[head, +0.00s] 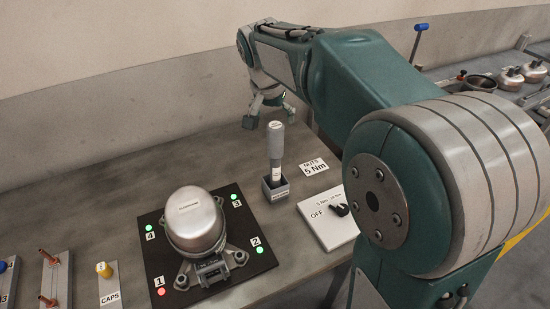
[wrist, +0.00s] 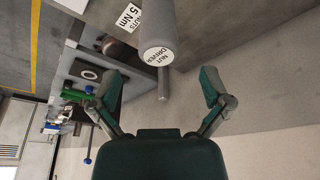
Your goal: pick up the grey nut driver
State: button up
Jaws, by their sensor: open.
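The grey nut driver (head: 276,143) stands upright in a small dark grey holder (head: 275,188) on the bench in the head view. Its handle is grey, with a pale labelled band lower down. My gripper (head: 268,113) is open and empty, behind and a little above the driver's top in the picture. In the wrist view the driver (wrist: 158,30) shows its round end labelled "NUT DRIVER". It appears in the gap between the two spread fingers of my gripper (wrist: 162,74); no contact shows.
A card reading "5 Nm" (head: 314,167) and a white switch panel (head: 327,226) lie right of the holder. A silver compressor (head: 194,219) stands on a black plate (head: 153,270) with numbered lights at front left. The bench behind the compressor is clear.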

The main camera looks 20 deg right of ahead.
aim_at(275, 126)
jog(key=x, duration=0.6)
jog(key=shift+f, duration=0.3)
jog(key=shift+r, duration=0.1)
grip_shut()
